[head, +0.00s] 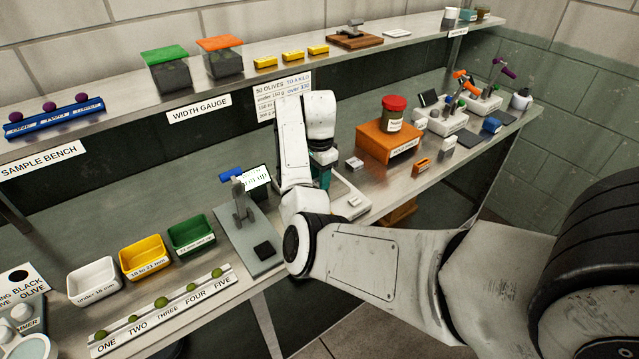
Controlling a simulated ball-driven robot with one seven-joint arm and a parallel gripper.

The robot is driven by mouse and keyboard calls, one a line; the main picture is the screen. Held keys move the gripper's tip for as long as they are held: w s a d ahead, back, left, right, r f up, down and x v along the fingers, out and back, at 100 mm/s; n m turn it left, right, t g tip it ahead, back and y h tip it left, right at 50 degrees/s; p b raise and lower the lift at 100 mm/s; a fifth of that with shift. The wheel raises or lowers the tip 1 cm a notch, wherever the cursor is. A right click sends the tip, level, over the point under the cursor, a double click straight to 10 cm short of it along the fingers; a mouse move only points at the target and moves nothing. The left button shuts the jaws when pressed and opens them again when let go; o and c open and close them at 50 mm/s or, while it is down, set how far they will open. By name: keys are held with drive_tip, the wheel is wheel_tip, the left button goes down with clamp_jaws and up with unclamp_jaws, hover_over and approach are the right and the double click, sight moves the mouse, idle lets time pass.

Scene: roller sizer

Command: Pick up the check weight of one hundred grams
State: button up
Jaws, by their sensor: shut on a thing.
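My gripper (324,172) is at the middle of the lower bench, partly hidden behind my own white arm. Only a teal part of it shows, low over a pale flat device near the front edge (349,203). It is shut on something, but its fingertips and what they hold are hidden. I cannot make out the check weight of one hundred grams; no label for it is readable.
An orange block (388,142) bearing a red-lidded jar (394,113) stands to the right. A grey gauge stand (243,215) and white, yellow and green trays (141,257) stand left. Small devices crowd the far right. The upper shelf (125,97) overhangs the back.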

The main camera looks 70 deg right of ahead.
clamp_jaws()
drive_tip(key=shift+r, duration=0.1)
